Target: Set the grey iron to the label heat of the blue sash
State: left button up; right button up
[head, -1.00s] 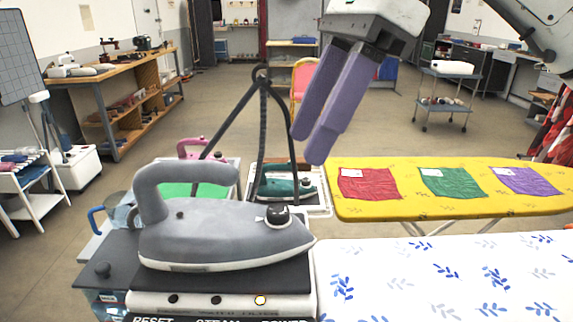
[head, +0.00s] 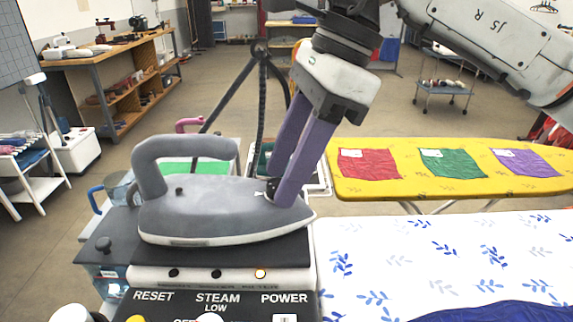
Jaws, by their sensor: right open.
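The grey iron (head: 215,213) rests on its black stand on top of the steam station, soleplate down, its tip to the right. My right gripper (head: 279,192) points down at the iron's front top, its two purple fingers open at the small black dial (head: 271,187). The fingers hide most of the dial, so its setting cannot be read. I cannot tell whether they touch it. A dark blue cloth, likely the blue sash (head: 480,313), shows only partly at the bottom right edge; no label is visible on it. My left gripper is out of view.
The steam station's front panel (head: 215,297) has RESET, STEAM and POWER lettering and a lit lamp. A white leaf-patterned board (head: 400,250) lies to the right. Behind it, a yellow board (head: 420,188) holds red, green and purple cloths. A pink iron's handle shows behind the grey iron.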

jog(key=c, duration=1.1)
jog(key=shift+o, duration=0.2)
